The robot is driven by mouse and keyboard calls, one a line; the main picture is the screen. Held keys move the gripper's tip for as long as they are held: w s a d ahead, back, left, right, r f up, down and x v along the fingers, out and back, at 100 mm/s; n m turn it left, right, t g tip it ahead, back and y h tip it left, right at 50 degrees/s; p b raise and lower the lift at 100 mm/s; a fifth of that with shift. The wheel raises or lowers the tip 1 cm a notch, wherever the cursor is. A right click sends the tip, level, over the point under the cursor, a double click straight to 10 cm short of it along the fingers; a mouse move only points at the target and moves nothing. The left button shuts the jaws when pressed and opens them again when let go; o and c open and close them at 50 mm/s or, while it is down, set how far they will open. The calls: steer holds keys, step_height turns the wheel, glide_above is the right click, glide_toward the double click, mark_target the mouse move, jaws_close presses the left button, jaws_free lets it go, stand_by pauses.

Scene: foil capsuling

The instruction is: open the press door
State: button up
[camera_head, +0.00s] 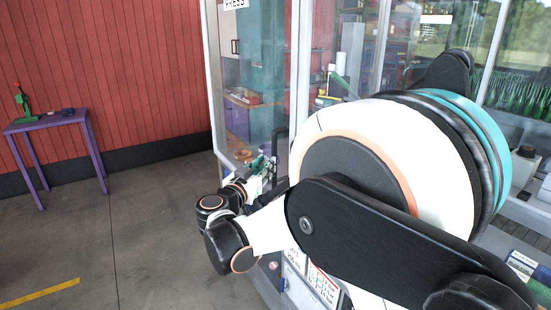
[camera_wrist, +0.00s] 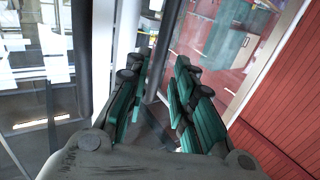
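The press door is a framed glass panel (camera_head: 262,62) with a "PRESS" sign at its top, left of my arm in the head view. I cannot tell for certain whether it stands ajar. A black bar handle (camera_head: 276,150) sits by its right-hand post, partly hidden by my arm. My gripper (camera_head: 262,167) is at handle height, close beside the handle. In the wrist view my gripper (camera_wrist: 160,75) is open, its teal-padded fingers apart. A dark upright bar shows between the fingers, with no clear contact. A thicker black bar (camera_wrist: 82,55) stands outside the left finger.
A purple table (camera_head: 45,122) with a green tool (camera_head: 22,103) stands by the red wall (camera_head: 110,60) at left. The floor (camera_head: 130,220) between it and the press is clear. Green bottles (camera_head: 515,95) show behind glass at right. My arm hides much of the press front.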

steer(key=x, duration=0.7)
steer(key=shift+w+b, duration=0.2)
steer(key=shift+b, duration=0.15)
jaws_close()
